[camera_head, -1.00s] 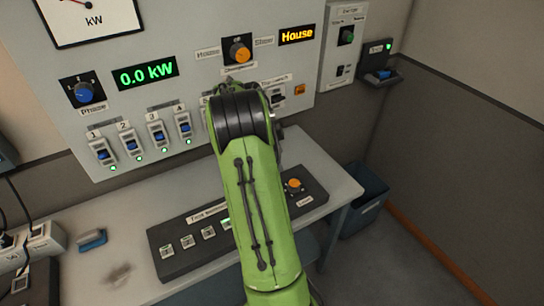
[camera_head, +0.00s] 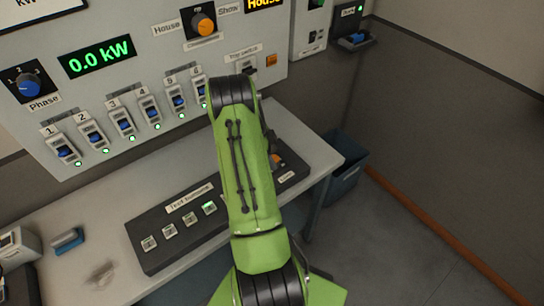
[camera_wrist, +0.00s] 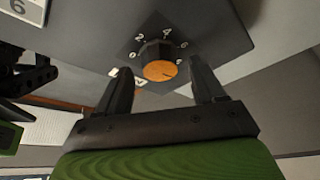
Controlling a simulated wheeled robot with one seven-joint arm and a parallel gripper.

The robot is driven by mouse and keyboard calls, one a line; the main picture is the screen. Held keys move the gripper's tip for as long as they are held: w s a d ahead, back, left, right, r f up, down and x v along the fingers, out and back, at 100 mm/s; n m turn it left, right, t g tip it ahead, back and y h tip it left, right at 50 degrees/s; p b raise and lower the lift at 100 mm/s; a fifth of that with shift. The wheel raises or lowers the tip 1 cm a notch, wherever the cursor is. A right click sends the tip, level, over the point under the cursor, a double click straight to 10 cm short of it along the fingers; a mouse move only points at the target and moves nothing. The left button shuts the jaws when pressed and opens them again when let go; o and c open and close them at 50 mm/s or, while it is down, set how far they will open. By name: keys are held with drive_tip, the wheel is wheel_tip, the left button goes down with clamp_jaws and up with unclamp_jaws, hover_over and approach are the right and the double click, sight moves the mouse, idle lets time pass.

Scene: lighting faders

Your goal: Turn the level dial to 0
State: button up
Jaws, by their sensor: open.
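The level dial (camera_wrist: 160,68) is a dark knob with an orange face on a dark plate, with white numerals such as 0, 2, 4 and 6 around it in the wrist view. Its pointer reading is too small to tell. My gripper (camera_wrist: 160,66) is open, with one dark finger on each side of the dial in that view. I cannot tell whether the fingers touch it. In the head view the orange dial (camera_head: 277,160) shows at the right end of the desk console, partly behind my green arm. My gripper is hidden there.
The dark console (camera_head: 160,258) with several small buttons lies on the grey desk (camera_head: 320,160). The wall panel (camera_head: 130,90) behind carries several switches, a phase knob (camera_head: 30,87) and an orange changeover knob (camera_head: 203,25). A blue bin (camera_head: 345,178) stands right of the desk.

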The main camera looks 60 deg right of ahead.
drive_tip(key=shift+s+d+f, duration=0.15)
drive_tip(key=shift+f, duration=0.3)
drive_tip(key=c, duration=1.1)
drive_tip(key=shift+o, duration=0.2)
drive_tip(key=shift+b, duration=0.3)
